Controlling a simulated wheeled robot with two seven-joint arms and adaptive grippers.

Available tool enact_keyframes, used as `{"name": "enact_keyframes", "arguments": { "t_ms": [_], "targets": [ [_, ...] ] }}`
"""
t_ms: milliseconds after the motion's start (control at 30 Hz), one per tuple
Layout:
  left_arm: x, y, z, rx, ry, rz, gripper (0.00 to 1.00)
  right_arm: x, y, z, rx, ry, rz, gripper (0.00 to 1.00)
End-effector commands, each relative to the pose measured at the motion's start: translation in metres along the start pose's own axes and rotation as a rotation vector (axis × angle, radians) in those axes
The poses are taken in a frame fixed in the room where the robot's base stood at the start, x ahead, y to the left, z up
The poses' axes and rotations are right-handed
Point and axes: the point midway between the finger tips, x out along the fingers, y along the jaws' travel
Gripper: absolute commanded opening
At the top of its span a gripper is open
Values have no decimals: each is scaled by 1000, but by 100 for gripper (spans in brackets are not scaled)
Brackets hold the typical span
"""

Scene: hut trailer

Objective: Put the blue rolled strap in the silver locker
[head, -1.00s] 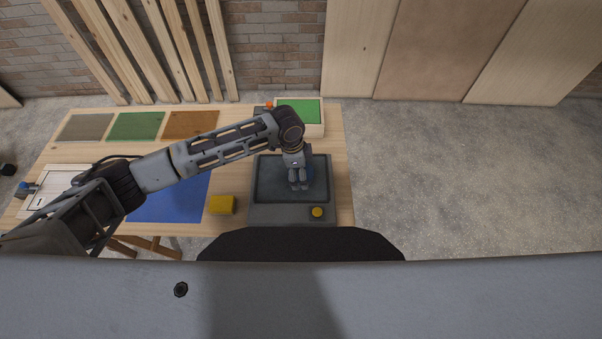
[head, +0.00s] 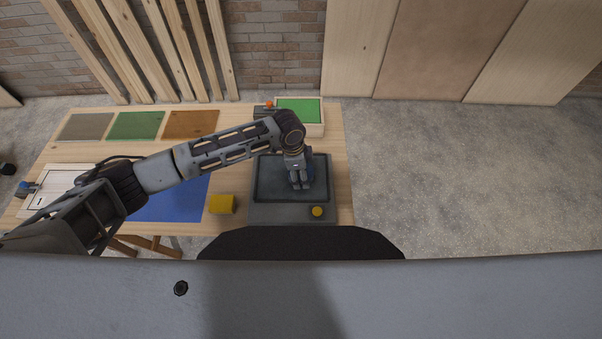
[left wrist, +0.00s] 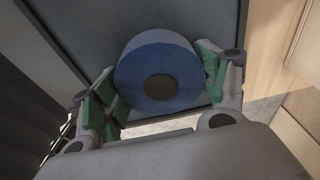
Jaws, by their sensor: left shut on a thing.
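The blue rolled strap (left wrist: 148,62) is a thick blue roll with a dark hole in its middle, seen in the left wrist view. The green-padded fingers of my left gripper (left wrist: 158,78) are shut on it from both sides. In the head view my left gripper (head: 300,184) points down over a dark grey tray-like unit (head: 262,214) on the table, and only a bit of the blue roll (head: 310,172) shows beside the fingers. I cannot tell whether the roll touches the tray floor. I cannot make out a silver locker. My right gripper is not in view.
The wooden table (head: 340,150) holds a yellow block (head: 222,204), a blue mat (head: 178,203), a green-topped box (head: 299,111) and several coloured panels at the back. A yellow knob (head: 317,211) sits on the tray unit's front. The concrete floor to the right is clear.

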Motion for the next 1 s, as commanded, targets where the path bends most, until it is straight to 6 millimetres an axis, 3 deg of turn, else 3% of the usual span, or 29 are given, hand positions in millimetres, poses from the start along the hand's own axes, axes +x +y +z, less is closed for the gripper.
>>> {"name": "enact_keyframes", "arguments": {
  "t_ms": [133,567,1000],
  "targets": [
    [0,0,0,0,0,0,40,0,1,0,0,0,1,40],
    [-11,0,-2,0,1,-1,40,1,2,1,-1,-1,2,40],
    [-70,0,-11,1,2,-1,40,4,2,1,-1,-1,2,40]
  ]
}}
